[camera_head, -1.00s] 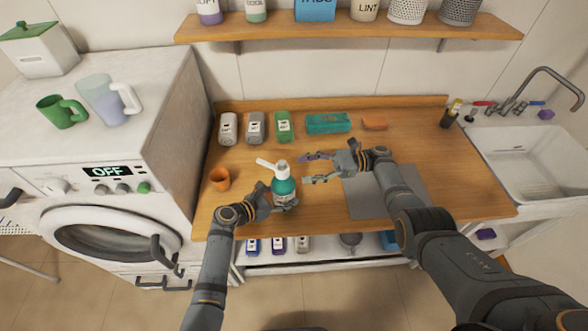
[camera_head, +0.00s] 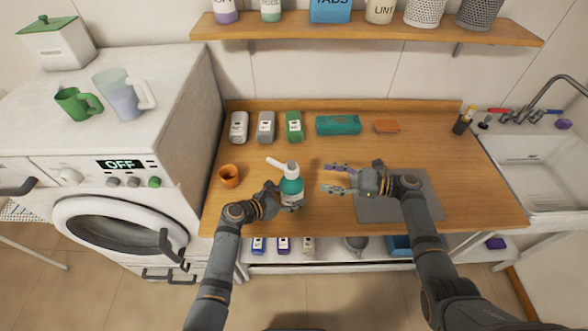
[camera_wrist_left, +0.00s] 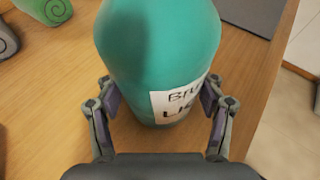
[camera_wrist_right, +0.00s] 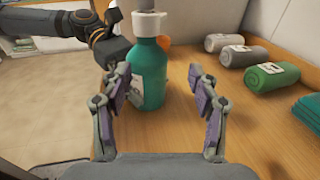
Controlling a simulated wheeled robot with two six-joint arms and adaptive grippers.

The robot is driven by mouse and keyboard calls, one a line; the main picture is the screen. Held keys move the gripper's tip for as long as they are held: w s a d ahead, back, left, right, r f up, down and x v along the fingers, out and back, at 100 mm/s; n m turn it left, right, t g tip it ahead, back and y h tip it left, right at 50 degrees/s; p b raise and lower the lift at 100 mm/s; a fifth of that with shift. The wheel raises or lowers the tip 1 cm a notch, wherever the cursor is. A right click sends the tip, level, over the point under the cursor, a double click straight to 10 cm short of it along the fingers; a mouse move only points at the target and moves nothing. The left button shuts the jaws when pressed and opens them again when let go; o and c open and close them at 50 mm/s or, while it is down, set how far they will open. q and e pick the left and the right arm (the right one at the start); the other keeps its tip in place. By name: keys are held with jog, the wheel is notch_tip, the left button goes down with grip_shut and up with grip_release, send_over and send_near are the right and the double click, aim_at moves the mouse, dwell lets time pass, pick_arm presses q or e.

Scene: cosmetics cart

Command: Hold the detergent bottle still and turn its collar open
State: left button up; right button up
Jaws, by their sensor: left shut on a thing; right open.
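The teal detergent bottle (camera_head: 291,189) stands upright near the counter's front edge, with a white pump head and a pale collar (camera_head: 291,168) on top. My left gripper (camera_head: 284,201) is shut around its lower body; the left wrist view shows a finger on each side of the bottle (camera_wrist_left: 157,60) by the white label (camera_wrist_left: 182,99). My right gripper (camera_head: 338,179) is open and empty, to the right of the bottle. In the right wrist view the bottle (camera_wrist_right: 150,75) stands ahead between the open fingers, apart from them, and the collar (camera_wrist_right: 146,24) shows near the top edge.
An orange cup (camera_head: 229,176) stands left of the bottle. Rolled towels (camera_head: 266,127), a teal folded cloth (camera_head: 338,125) and an orange bar (camera_head: 387,126) lie along the back. A grey mat (camera_head: 398,207) lies under my right arm. The counter behind the bottle is clear.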

aim_at(291, 170)
jog(key=s+r+m+t, duration=0.2)
jog(key=s+r, duration=0.1)
jog(key=s, duration=0.1)
jog(key=x, duration=1.2)
jog(key=shift+w+a, duration=0.2)
jog(key=shift+w, duration=0.1)
grip_shut()
